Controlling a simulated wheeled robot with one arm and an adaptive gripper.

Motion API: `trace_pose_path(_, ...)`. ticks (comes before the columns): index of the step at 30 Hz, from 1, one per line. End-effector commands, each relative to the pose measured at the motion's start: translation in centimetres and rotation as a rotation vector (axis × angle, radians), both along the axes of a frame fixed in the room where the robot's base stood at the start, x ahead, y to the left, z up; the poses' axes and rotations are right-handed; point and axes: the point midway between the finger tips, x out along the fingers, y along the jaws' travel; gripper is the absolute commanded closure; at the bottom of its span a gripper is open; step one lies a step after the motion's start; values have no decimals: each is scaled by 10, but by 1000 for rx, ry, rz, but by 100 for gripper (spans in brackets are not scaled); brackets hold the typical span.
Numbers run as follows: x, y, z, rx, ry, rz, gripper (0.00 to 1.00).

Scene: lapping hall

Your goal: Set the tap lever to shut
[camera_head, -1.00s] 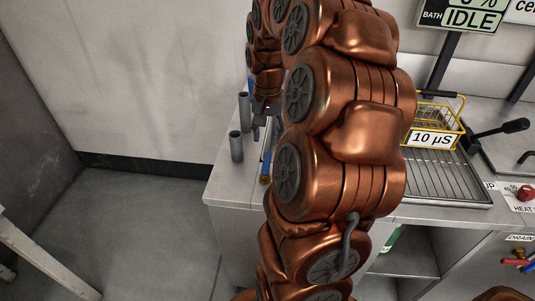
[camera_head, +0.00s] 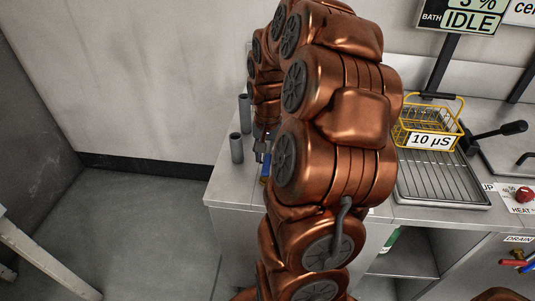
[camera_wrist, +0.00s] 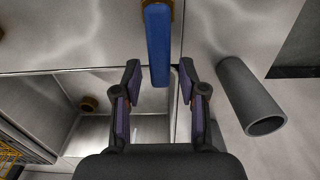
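A blue tap lever (camera_wrist: 158,45) shows in the wrist view, running down from the top edge, with brass (camera_wrist: 178,10) at its upper end. Its lower end lies between the fingers of my gripper (camera_wrist: 160,75), with a gap on both sides. The gripper is open and holds nothing. In the head view a small part of the blue lever (camera_head: 265,169) shows at the counter's left side, just below my gripper (camera_head: 262,147). My arm hides most of the tap there, and the tap's body is mostly out of view.
A grey upright tube (camera_wrist: 250,97) stands close to the right finger, and it shows with another tube in the head view (camera_head: 236,148). A sink basin (camera_wrist: 120,130) lies left of the gripper. A yellow basket (camera_head: 428,125) stands on the drain rack (camera_head: 440,185), right of my arm.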

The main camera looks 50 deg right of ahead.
Motion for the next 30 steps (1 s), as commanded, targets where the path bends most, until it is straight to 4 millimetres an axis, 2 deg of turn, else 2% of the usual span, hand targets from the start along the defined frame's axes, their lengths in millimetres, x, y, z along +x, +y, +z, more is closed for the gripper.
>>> trace_pose_path(1,0,0,0,0,0,0,67)
trace_pose_path(11,0,0,0,1,1,0,100)
trace_pose_path(30,-2,-1,-1,0,1,-27,100)
